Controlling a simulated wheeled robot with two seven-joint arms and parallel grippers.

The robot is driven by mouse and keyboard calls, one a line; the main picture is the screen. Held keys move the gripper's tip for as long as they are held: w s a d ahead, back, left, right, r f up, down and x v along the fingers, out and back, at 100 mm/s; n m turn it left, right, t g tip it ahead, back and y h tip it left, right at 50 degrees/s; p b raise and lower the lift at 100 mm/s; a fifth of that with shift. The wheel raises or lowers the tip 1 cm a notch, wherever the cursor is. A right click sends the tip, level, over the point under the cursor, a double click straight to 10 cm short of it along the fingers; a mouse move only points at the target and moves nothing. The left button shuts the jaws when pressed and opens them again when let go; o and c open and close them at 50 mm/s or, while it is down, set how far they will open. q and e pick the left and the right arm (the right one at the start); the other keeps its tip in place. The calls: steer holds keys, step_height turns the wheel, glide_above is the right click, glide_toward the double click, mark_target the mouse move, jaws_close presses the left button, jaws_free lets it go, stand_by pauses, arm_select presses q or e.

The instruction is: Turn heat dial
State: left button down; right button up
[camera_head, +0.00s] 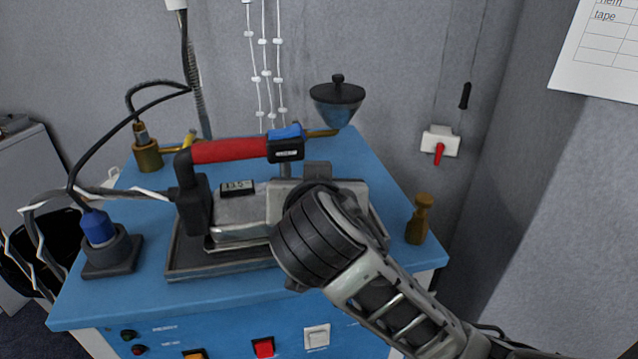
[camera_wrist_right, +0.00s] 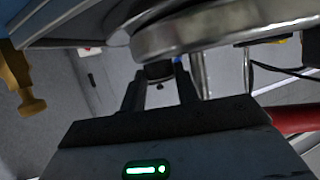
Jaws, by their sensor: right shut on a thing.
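A steam iron (camera_head: 235,217) with a red handle (camera_head: 230,150) and a small digital display (camera_head: 238,187) sits on a dark tray on the blue table. My right arm reaches in from the lower right, and its wrist covers the right part of the iron. In the right wrist view, my right gripper (camera_wrist_right: 160,82) has its two dark fingers closed around a small black knob (camera_wrist_right: 158,71), which seems to be the heat dial. The metal body (camera_wrist_right: 220,30) of the iron is close above the fingers. In the head view the fingertips and the knob are hidden. My left gripper is out of view.
The blue table (camera_head: 105,285) carries the dark tray (camera_head: 190,268), a blue-capped plug (camera_head: 98,228) at left and a brown wooden stamp (camera_head: 420,218) at right. A funnel-shaped cup (camera_head: 337,100) stands behind. Cables run on the left. Switches (camera_head: 263,347) line the front panel.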

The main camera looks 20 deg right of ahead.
steer(key=shift+h, duration=0.3)
steer(key=o, duration=1)
steer(key=shift+a, duration=0.1)
